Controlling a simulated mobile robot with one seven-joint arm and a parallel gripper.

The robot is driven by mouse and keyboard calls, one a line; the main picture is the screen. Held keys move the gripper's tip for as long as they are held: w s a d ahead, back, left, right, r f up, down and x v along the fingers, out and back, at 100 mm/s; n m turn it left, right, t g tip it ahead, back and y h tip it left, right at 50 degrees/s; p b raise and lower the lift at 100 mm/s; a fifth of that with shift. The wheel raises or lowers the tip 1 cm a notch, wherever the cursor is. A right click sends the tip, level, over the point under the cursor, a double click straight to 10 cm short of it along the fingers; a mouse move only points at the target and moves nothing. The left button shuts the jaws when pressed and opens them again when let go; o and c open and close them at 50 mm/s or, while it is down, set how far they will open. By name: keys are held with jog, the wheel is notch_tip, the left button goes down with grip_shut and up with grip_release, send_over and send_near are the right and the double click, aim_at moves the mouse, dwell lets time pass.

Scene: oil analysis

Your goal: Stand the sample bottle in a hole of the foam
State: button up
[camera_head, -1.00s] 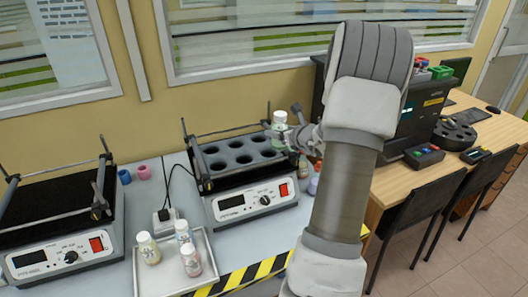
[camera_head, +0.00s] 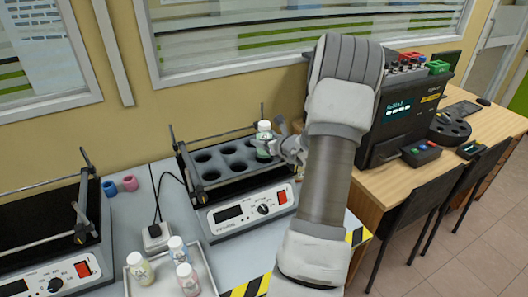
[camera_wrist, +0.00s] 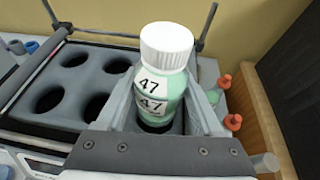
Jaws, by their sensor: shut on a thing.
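The sample bottle (camera_wrist: 164,70) has a white cap, greenish contents and a label reading 47. It also shows in the head view (camera_head: 264,142), upright at the right end of the foam. My gripper (camera_head: 276,146) is shut on it, with grey fingers on both sides in the wrist view (camera_wrist: 165,115). The dark grey foam (camera_wrist: 101,66) has several round holes and sits in a shaker; it also shows in the head view (camera_head: 221,162). A dark hole edge shows just under the bottle. Whether its base is inside the hole cannot be told.
Shaker posts and rails (camera_head: 177,139) frame the foam. A tray (camera_head: 204,262) with several other bottles stands at front left, near a second shaker (camera_head: 45,262). Orange-capped bottles (camera_wrist: 233,121) stand close right of the foam. A dark analyser (camera_head: 402,118) is further right.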

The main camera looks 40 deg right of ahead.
jog(key=shift+f, duration=1.95)
jog(key=shift+f, duration=0.1)
jog(key=shift+f+b, duration=0.15)
jog(key=shift+b, duration=0.25)
jog(key=o, duration=1.3)
jog(key=shift+r+p, duration=0.4)
jog(key=v, duration=1.2)
jog(key=shift+f, duration=0.2)
